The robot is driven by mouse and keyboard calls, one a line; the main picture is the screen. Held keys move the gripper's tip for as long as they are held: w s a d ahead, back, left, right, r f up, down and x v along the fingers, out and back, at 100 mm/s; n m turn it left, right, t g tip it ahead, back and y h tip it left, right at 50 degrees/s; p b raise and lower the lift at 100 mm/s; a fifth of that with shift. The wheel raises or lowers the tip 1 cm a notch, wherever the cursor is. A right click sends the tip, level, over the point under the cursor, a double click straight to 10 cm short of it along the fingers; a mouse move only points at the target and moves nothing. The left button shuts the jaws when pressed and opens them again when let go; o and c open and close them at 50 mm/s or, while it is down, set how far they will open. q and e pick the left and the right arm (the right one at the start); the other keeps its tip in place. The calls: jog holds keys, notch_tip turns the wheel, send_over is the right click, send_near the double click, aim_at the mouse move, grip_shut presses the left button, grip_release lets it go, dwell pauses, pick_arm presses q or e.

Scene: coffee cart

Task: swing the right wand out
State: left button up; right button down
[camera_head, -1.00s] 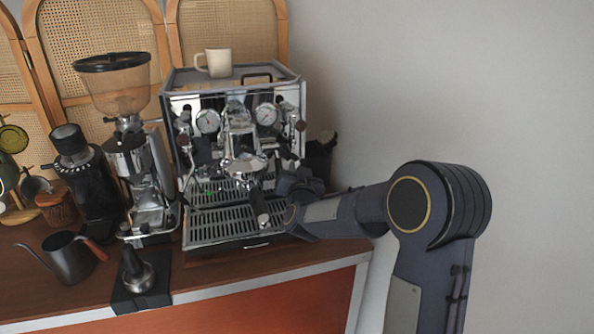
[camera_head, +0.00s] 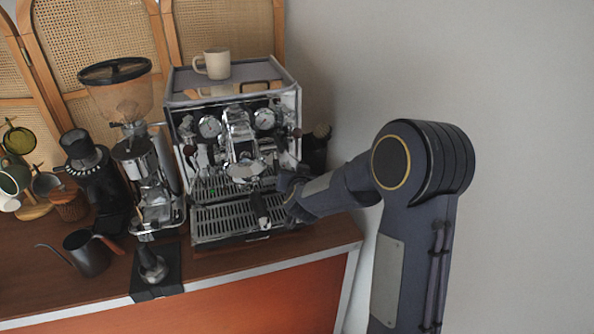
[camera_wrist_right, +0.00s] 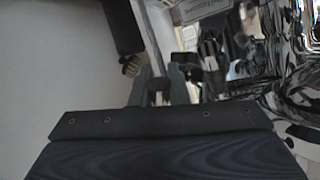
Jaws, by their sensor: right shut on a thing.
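My right gripper (camera_head: 285,182) is at the machine's front right side, above the drip tray's right end. In the right wrist view its fingers (camera_wrist_right: 160,88) are shut on a small dark piece with a brownish part, the right wand (camera_wrist_right: 158,98). Most of the wand is hidden by the gripper in the head view, so its exact angle cannot be told. My left gripper is not in view.
A cream mug (camera_head: 217,64) stands on top of the machine. Left of it are a grinder (camera_head: 145,165), a black grinder (camera_head: 92,180), a kettle (camera_head: 88,253) and a tamper (camera_head: 152,266) on a dark mat. A dark container (camera_head: 316,148) is close behind my right gripper.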

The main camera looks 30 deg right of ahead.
jog(key=c, duration=1.7)
grip_release()
jog(key=v, duration=0.8)
